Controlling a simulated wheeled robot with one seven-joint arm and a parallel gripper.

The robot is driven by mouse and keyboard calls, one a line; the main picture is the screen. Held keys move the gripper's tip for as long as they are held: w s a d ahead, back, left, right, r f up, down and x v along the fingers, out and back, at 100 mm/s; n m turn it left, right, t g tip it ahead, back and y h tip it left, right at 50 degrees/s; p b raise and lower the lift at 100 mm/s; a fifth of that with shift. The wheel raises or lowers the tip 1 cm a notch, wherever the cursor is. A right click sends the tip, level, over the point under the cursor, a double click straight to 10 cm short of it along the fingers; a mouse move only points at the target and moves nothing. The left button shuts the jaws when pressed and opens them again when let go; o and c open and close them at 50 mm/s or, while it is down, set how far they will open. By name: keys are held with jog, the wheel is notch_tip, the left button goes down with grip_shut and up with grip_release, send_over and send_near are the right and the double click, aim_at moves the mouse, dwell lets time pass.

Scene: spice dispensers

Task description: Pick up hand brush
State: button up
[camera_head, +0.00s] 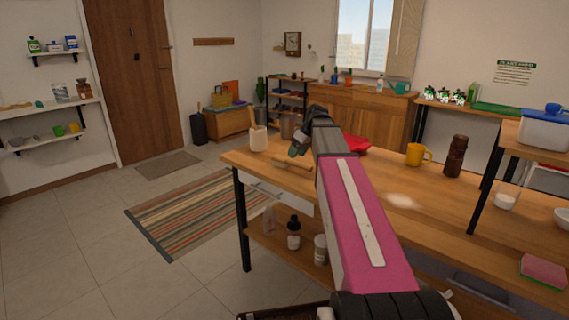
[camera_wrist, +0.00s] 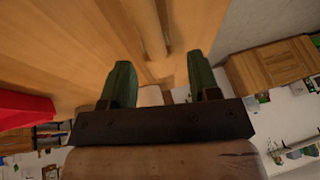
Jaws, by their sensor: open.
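The hand brush (camera_head: 292,166) appears as a wooden-handled piece lying on the wooden table, near its left end. Its round wooden handle (camera_wrist: 150,28) shows in the wrist view, ahead of and between my fingertips. My gripper (camera_wrist: 160,65) has two green fingers spread apart with nothing clamped between them. In the head view my gripper (camera_head: 297,147) hangs just above and behind the brush. The brush's bristles are not clear in either view. An off-white thing (camera_wrist: 151,95) shows past the fingers; I cannot tell what it is.
A cream container (camera_head: 258,139) stands left of my gripper on the table (camera_head: 465,215). A red thing (camera_head: 356,143) lies just right of my gripper. A yellow mug (camera_head: 414,155) and a dark brown bottle (camera_head: 455,156) stand farther right. Bottles stand on the shelf below.

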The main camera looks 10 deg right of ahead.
aim_at(292, 161)
jog(key=shift+w+x, duration=0.15)
jog(key=shift+x, duration=1.15)
jog(key=shift+w+x, duration=0.15)
jog(key=shift+x, duration=1.1)
jog(key=shift+d, duration=0.2)
jog(key=c, duration=0.6)
jog(key=shift+r, duration=0.5)
notch_tip(292, 161, up, 3)
jog(key=shift+r, duration=0.2)
jog(key=shift+s+a+r, duration=0.35)
jog(key=shift+s+a, duration=0.2)
jog(key=shift+a, duration=0.25)
grip_shut()
jog(key=s+a+r, duration=0.4)
jog(key=a+r, duration=0.2)
jog(key=a, duration=0.2)
jog(key=shift+s+a, duration=0.25)
jog(key=shift+s, duration=0.05)
